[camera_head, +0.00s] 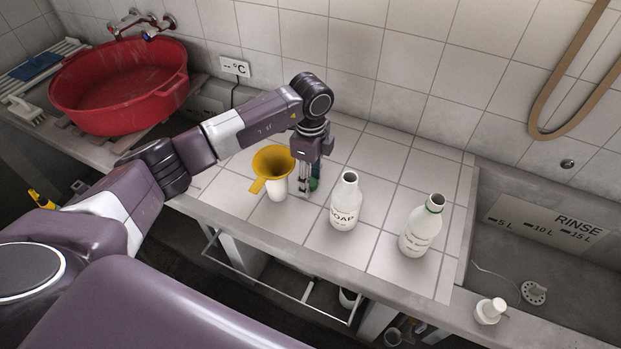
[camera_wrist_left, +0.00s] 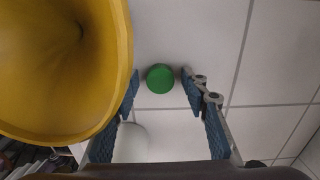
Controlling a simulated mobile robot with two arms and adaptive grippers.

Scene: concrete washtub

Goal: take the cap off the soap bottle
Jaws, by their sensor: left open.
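The white soap bottle (camera_head: 345,206) stands upright on the tiled counter, with its neck showing no cap. My left gripper (camera_head: 304,190) points down to the left of the bottle, apart from it, and is open. A green cap (camera_head: 315,184) shows beside its fingers, partly hidden by them. In the left wrist view the green cap (camera_wrist_left: 160,78) appears between the two open fingertips (camera_wrist_left: 160,84), over white tiles; I cannot tell whether the fingers touch it. My right gripper is not in view.
A yellow funnel (camera_head: 272,162) sits close left of the gripper, over a white container (camera_head: 276,190). A second white bottle (camera_head: 419,232) with a green neck ring stands at the right. A white pump or cap (camera_head: 490,311) lies near the sink. A red tub (camera_head: 120,95) is far left.

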